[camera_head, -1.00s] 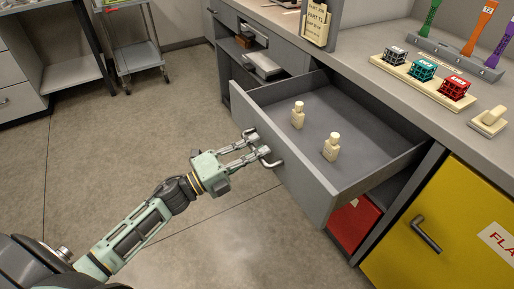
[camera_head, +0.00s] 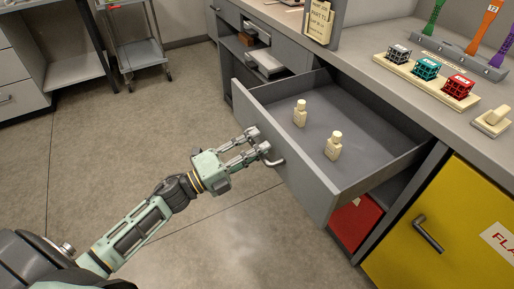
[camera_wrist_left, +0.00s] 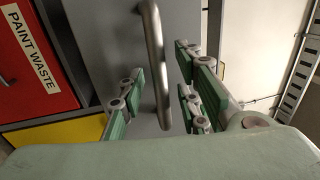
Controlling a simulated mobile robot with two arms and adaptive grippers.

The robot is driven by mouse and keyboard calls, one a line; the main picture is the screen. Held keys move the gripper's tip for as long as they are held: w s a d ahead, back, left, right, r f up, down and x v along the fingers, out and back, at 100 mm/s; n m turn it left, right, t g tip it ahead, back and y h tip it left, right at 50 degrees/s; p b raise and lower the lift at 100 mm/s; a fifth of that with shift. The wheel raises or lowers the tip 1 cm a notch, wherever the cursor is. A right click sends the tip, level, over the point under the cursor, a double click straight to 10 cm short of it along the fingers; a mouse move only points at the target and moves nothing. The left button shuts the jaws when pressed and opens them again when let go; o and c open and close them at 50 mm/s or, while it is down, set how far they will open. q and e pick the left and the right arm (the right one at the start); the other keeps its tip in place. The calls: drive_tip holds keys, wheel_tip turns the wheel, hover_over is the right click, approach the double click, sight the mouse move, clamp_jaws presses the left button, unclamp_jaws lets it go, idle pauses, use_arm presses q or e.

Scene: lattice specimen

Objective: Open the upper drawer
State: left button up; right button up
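The upper drawer (camera_head: 290,168) is pulled well out of the grey cabinet, its inside open to view. Two small cream bottles (camera_head: 300,114) (camera_head: 333,146) stand upright in it. Its metal bar handle (camera_head: 274,162) is on the front panel. My left gripper (camera_head: 259,141) is at this handle, at the drawer's front. In the left wrist view, the handle (camera_wrist_left: 156,62) runs between the parted fingers (camera_wrist_left: 152,105), with visible gaps on both sides. The gripper is open and not clamped on it. My right gripper is not in view.
A red bin (camera_head: 355,222) labelled paint waste sits below the drawer, and a yellow cabinet door (camera_head: 440,215) is to the right. The counter holds coloured lattice cubes (camera_head: 425,68) on a cream tray. The floor left of the drawer is clear.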

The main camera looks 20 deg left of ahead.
use_arm(q)
drive_tip(key=v, duration=1.1)
drive_tip(key=shift+s+a, duration=0.2)
drive_tip(key=shift+s, duration=0.05)
drive_tip(key=shift+w+f, duration=0.1)
drive_tip(key=shift+f, duration=0.05)
